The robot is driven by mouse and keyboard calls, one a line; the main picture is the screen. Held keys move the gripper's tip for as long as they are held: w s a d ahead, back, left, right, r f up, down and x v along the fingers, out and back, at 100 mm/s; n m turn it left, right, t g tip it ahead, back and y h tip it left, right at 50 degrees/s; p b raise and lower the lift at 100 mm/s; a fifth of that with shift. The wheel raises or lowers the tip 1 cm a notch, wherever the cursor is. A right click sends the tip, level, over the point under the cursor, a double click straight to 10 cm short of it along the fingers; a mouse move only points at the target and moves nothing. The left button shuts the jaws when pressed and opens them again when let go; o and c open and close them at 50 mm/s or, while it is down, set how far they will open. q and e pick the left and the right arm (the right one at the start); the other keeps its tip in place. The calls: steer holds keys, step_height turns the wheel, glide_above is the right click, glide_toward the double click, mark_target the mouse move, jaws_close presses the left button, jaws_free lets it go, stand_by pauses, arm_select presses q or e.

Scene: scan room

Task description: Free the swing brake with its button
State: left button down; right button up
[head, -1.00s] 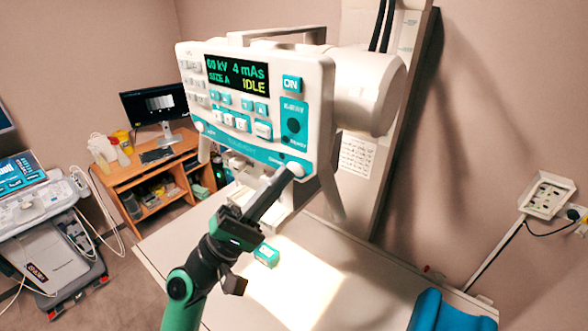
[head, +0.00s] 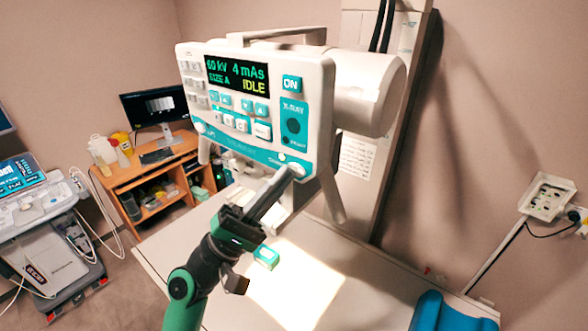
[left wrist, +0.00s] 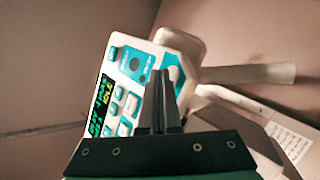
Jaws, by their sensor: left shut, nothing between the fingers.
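The white X-ray unit (head: 250,145) has a teal and white control panel. Its display (head: 237,75) reads 60 kV, 4 mAs, SIZE A, IDLE. A round white button (head: 298,168) sits at the panel's lower right corner; its label is too small to read. My left gripper (head: 290,178) is shut and empty, its tips at this button, partly covering it. I cannot tell whether they touch or press it. In the left wrist view the shut fingers (left wrist: 161,78) point at the panel's teal strip, beside a white round part (left wrist: 173,74). My right gripper is not in view.
A similar white knob (head: 200,127) is at the panel's lower left. A desk (head: 155,180) with a monitor stands behind at left.

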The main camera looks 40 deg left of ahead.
arm_select(q)
steer(key=shift+s, duration=0.65)
steer(key=s, duration=0.1)
steer(key=s+p, duration=0.1)
steer(key=s, duration=0.3)
steer(key=shift+d+p, duration=0.25)
steer(key=shift+p, duration=0.05)
steer(key=shift+h, duration=0.3)
